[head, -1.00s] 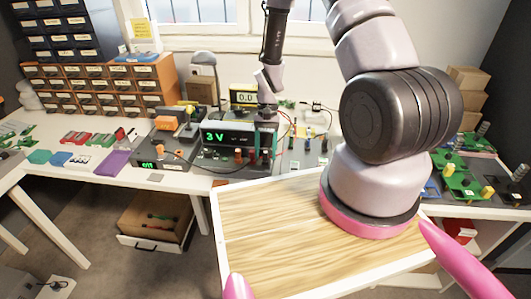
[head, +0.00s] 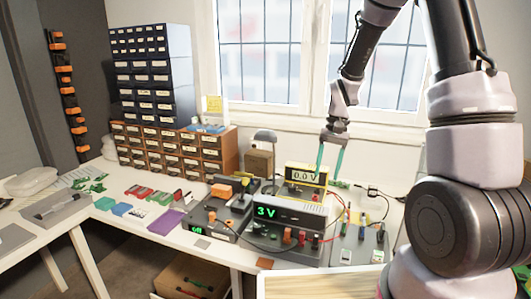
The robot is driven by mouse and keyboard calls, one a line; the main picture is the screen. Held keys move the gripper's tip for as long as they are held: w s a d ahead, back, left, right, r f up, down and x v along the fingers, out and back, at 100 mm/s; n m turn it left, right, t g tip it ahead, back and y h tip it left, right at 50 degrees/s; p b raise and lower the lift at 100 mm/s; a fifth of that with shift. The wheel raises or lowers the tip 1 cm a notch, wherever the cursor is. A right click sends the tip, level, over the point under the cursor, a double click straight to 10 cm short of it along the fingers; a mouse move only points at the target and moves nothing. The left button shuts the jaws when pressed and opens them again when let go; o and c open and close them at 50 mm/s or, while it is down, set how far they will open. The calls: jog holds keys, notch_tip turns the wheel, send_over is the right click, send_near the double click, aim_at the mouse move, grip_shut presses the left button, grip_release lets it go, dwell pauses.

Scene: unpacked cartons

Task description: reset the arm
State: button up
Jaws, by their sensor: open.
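My gripper (head: 330,160) hangs from the arm at the right of the head view, with its two teal fingers pointing down and apart. It is open, and nothing shows between the fingers. It appears in front of or above the back of the workbench, near the yellow meter (head: 306,176) reading 0.0 V. The fingertips partly overlap the meter's right edge in the picture. I cannot tell the exact height of the fingers.
A power supply (head: 290,216) reading 3 V stands on the white bench below the gripper. Cables and small parts lie to the right. The window is behind.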

jog(key=s+d+r+t, duration=0.1)
jog(key=s+r+t, duration=0.15)
jog(key=r, duration=0.55)
jog(key=s+d+r+t, duration=0.1)
jog(key=s+r+t, duration=0.15)
jog(key=r, duration=0.65)
jog(key=s+d+r+t, duration=0.1)
jog(key=s+r+t, duration=0.2)
jog(key=s+r, duration=0.6)
jog(key=s, duration=0.2)
jog(key=shift+s+r+t, duration=0.2)
jog(key=shift+s+t, duration=0.15)
jog(key=shift+t, duration=0.05)
jog(key=shift+d, duration=0.1)
